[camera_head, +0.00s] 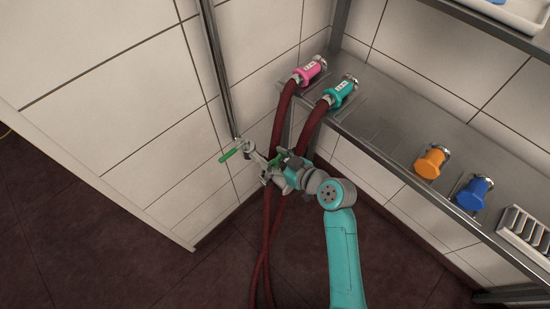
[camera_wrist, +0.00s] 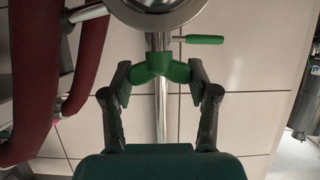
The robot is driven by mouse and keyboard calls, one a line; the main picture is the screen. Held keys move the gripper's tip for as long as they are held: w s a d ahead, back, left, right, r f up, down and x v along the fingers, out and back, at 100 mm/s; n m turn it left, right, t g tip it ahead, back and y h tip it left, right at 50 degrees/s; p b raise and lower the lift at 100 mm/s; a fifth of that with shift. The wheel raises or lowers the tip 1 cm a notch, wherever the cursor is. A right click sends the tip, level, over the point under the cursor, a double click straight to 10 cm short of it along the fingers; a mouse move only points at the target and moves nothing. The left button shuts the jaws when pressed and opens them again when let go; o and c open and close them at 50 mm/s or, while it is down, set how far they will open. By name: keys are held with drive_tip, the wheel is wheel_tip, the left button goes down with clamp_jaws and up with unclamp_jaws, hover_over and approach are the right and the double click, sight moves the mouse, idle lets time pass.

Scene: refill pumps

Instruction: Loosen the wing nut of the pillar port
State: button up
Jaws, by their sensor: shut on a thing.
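The green wing nut (camera_wrist: 160,68) sits below the round metal pillar port (camera_wrist: 158,12) in the wrist view, its two wings spread like a wide V. My gripper (camera_wrist: 157,82) is shut on it, one fingertip at each wing. A green lever (camera_wrist: 204,39) sticks out to the right just above the nut. In the head view the port (camera_head: 248,148) is at the foot of the metal pillar (camera_head: 218,70), and my gripper (camera_head: 272,170) is at its right side. The nut itself is hard to make out there.
Two dark red hoses (camera_head: 270,215) hang close beside my gripper, with pink (camera_head: 309,71) and teal (camera_head: 341,92) couplings on the metal shelf (camera_head: 385,135). Orange (camera_head: 430,163) and blue (camera_head: 472,194) caps stand further right. A tiled wall is behind the pillar.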

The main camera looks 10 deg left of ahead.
drive_tip(key=o, duration=1.2)
drive_tip(key=v, duration=1.2)
drive_tip(key=shift+f, duration=0.1)
